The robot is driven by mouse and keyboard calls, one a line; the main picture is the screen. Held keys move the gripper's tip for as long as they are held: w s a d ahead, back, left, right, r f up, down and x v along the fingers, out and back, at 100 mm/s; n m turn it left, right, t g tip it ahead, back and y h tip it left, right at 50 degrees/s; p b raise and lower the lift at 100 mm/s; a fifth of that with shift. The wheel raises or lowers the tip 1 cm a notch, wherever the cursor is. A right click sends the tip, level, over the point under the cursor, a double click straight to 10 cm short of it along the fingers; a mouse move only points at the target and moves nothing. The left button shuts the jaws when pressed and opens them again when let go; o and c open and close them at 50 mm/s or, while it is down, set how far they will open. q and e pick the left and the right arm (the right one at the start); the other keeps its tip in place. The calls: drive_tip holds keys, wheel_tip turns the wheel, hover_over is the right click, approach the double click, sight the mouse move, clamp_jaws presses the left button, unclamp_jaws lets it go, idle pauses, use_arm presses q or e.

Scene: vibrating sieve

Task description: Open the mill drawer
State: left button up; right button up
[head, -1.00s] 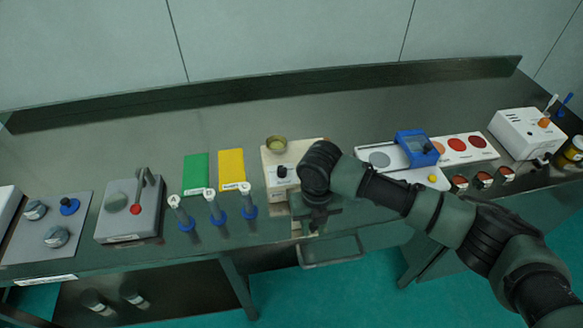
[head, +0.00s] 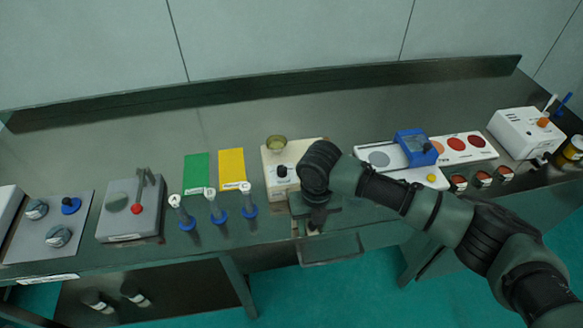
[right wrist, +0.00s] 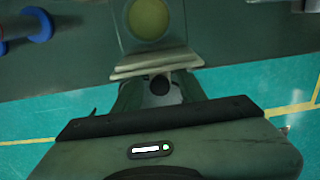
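The mill (head: 273,180) is a cream box with a dark knob and a small round dish on top; my right arm covers its right side. In the right wrist view its drawer (right wrist: 122,42) stands out over the table edge, with a round yellow-green patch inside and a pale front plate (right wrist: 155,63). A small dark round knob sits at that front. My right gripper (right wrist: 160,86) is at the front, its fingertips on either side of the knob and seemingly closed on it. In the head view the wrist hides most of the drawer. My left gripper is out of view.
Several blue-based upright tools (head: 217,208) stand left of the mill, near a green card (head: 196,171) and a yellow card (head: 231,168). A blue device (head: 416,147) on a white board stands to the right. The table behind the mill is clear.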

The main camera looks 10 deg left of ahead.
wheel_tip(320, 180, up, 8)
drive_tip(key=p, duration=0.7)
idle(0.6)
